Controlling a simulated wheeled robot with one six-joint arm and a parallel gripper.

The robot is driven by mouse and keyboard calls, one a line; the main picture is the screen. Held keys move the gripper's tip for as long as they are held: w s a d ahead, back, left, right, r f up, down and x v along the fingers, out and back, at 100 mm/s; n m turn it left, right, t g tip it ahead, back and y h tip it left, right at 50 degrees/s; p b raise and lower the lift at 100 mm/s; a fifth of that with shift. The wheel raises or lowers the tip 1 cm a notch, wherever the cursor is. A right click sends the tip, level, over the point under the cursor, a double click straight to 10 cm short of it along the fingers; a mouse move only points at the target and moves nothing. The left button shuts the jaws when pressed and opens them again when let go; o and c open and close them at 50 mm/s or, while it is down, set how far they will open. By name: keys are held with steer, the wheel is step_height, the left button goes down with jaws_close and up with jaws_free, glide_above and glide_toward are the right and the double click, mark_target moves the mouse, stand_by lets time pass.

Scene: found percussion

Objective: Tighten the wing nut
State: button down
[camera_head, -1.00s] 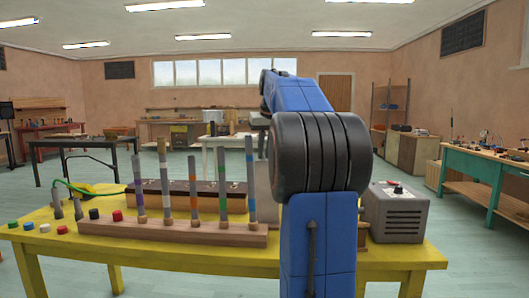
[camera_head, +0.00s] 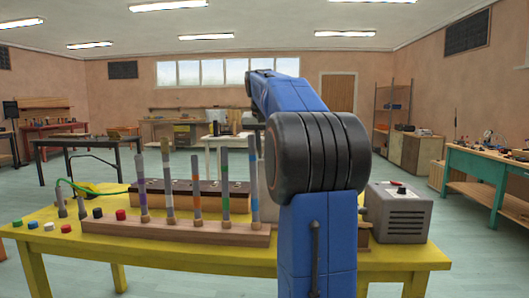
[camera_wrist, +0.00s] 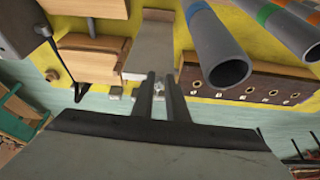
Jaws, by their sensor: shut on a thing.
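In the wrist view the two dark fingers of my gripper (camera_wrist: 161,80) are close together, shut on a small pale metal piece (camera_wrist: 158,88), which I take to be the wing nut. Only a little of it shows between the fingers, so its turn and seating cannot be told. A flat grey metal plate (camera_wrist: 143,45) lies just beyond the fingertips. In the head view my blue arm hides the gripper and the wing nut.
A yellow table (camera_head: 190,257) carries a wooden rack (camera_head: 180,233) with several upright grey tubes. A long dark-fronted wooden box (camera_head: 207,188) stands behind the rack, and a grey metal box (camera_head: 399,214) is at the right. Coloured caps lie at the left.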

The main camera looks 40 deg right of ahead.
steer(key=m, duration=0.1)
steer(key=m+g, duration=0.1)
steer(key=m, duration=0.1)
steer(key=shift+w+a+h, duration=0.2)
steer(key=shift+w+h, duration=0.15)
steer(key=shift+h, duration=0.05)
steer(key=shift+w+a+m+g, duration=0.1)
steer(key=shift+w+m+g, duration=0.2)
steer(key=shift+m, duration=0.7)
steer(key=shift+w+m+g, duration=0.2)
steer(key=shift+m+g, duration=0.2)
steer(key=shift+m, duration=0.6)
steer(key=shift+w+m+g, duration=0.25)
steer(key=shift+m+g, duration=0.2)
steer(key=shift+m, duration=0.55)
steer(key=shift+w+m+g, duration=0.25)
steer(key=shift+m+g, duration=0.2)
steer(key=shift+m, duration=0.55)
